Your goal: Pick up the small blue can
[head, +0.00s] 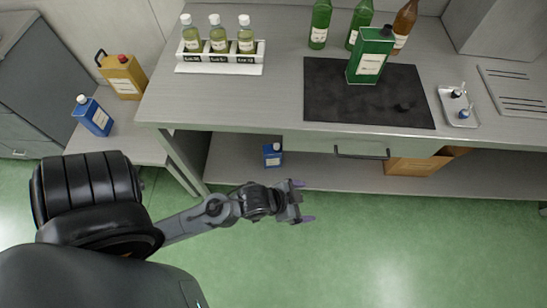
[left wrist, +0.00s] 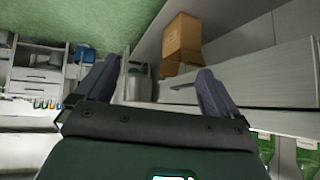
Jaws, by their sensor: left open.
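The small blue can (head: 272,155) stands on the low shelf under the workbench, near the shelf's left end, in the head view. My right gripper is not in view.
A larger blue can (head: 92,115) and a yellow can (head: 122,76) stand on a side table at left. The bench top (head: 280,103) overhangs the low shelf (head: 235,170). A cardboard box (head: 415,165) lies on the shelf at right. A green can (head: 370,57) stands on the dark mat.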

